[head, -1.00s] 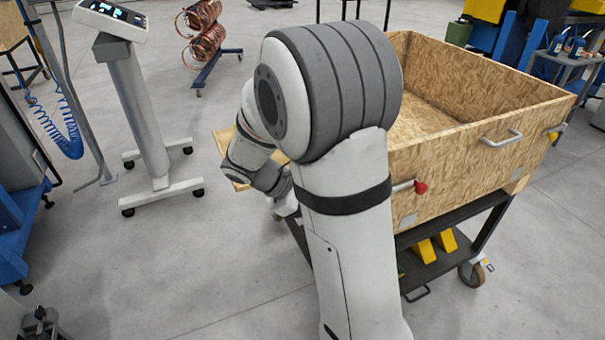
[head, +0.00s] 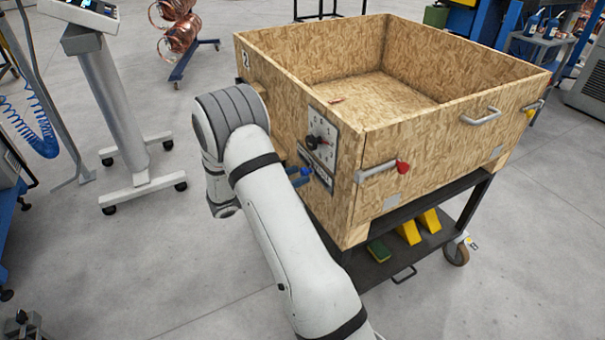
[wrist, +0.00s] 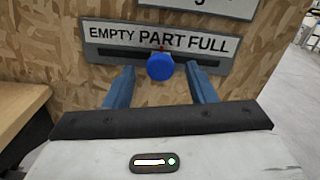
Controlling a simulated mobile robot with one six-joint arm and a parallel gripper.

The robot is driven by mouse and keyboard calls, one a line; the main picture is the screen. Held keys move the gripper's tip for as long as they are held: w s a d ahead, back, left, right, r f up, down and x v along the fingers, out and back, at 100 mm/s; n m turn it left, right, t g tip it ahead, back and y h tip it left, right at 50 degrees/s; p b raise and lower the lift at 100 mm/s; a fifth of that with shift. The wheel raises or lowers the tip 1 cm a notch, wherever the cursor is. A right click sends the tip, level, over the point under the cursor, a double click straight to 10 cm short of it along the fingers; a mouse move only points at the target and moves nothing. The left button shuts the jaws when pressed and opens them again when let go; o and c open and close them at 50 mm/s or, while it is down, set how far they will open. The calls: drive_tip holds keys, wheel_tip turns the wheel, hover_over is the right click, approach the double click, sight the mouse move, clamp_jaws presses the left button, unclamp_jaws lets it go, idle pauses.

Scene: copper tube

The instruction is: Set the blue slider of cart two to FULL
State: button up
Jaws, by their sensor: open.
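The blue slider (wrist: 160,67) is a round knob on a dark slot, under a plate (wrist: 205,42) reading EMPTY, PART, FULL. Its red pointer stands at PART. My gripper (wrist: 160,72) is open, with one blue finger on each side of the knob. Small gaps show between knob and fingers; I see no contact. In the head view, cart two (head: 385,150) is a wooden box on a dark wheeled frame, marked 2. My gripper (head: 299,176) is at its left-facing wall, near the slider plate; the knob cannot be made out there.
A dial plate (head: 320,138) sits just above the slider plate on the same wall. A red-knobbed handle (head: 384,170) is on the adjoining wall. A wooden ledge (wrist: 20,108) with a dark edge is at the wrist view's left. A white pedestal (head: 115,105) stands left; open floor lies between.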

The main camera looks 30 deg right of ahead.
sight(302, 174)
drive_tip(key=shift+d, duration=1.5)
drive_tip(key=shift+c, duration=0.3)
clamp_jaws()
